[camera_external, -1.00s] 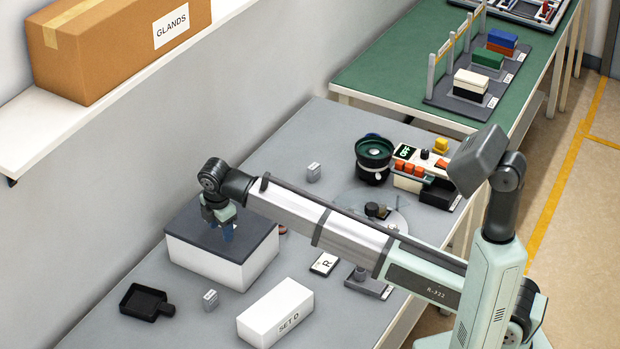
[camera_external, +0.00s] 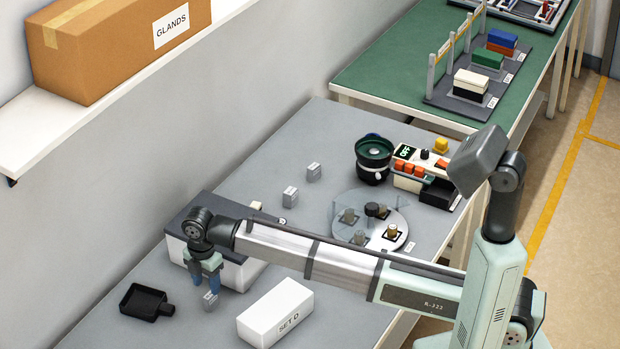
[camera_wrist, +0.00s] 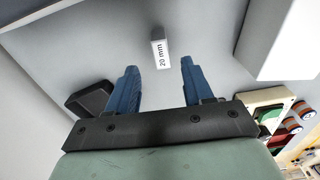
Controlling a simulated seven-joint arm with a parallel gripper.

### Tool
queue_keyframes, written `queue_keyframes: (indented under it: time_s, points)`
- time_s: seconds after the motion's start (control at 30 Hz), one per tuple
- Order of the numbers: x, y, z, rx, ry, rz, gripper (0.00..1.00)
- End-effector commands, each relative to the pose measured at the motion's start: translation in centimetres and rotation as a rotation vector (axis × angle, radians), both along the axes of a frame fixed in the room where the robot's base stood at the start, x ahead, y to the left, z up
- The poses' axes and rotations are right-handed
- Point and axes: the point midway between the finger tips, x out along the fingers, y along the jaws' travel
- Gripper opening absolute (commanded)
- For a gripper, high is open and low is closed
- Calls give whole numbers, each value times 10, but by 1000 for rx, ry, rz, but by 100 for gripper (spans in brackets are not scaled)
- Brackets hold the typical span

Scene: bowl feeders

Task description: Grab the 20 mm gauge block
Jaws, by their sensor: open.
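The 20 mm gauge block (camera_wrist: 159,52) is a small grey block with a white label reading "20 mm", lying on the grey bench in the wrist view. It also shows in the external view (camera_external: 210,299), just under my fingertips. My gripper (camera_external: 208,284) points down with its two blue fingers apart and nothing held. In the wrist view my gripper (camera_wrist: 159,66) has the block lined up with the gap between its fingertips, a little beyond them. I cannot tell whether the fingertips have come down beside the block or are still above it.
A white "SET D" box (camera_external: 275,312) stands close on the right. A white box with a dark top (camera_external: 183,224) is just behind my gripper. Two similar blocks (camera_external: 290,196) (camera_external: 314,171) stand farther back.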

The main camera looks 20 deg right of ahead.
Motion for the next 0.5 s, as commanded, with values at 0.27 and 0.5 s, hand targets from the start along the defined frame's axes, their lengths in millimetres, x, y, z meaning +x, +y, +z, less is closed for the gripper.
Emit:
queue_keyframes:
  time_s: [0.27,0.5]
  points:
    - [0,-1,-12,1,-1,0,51]
    - [0,-4,-35,-1,1,-1,51]
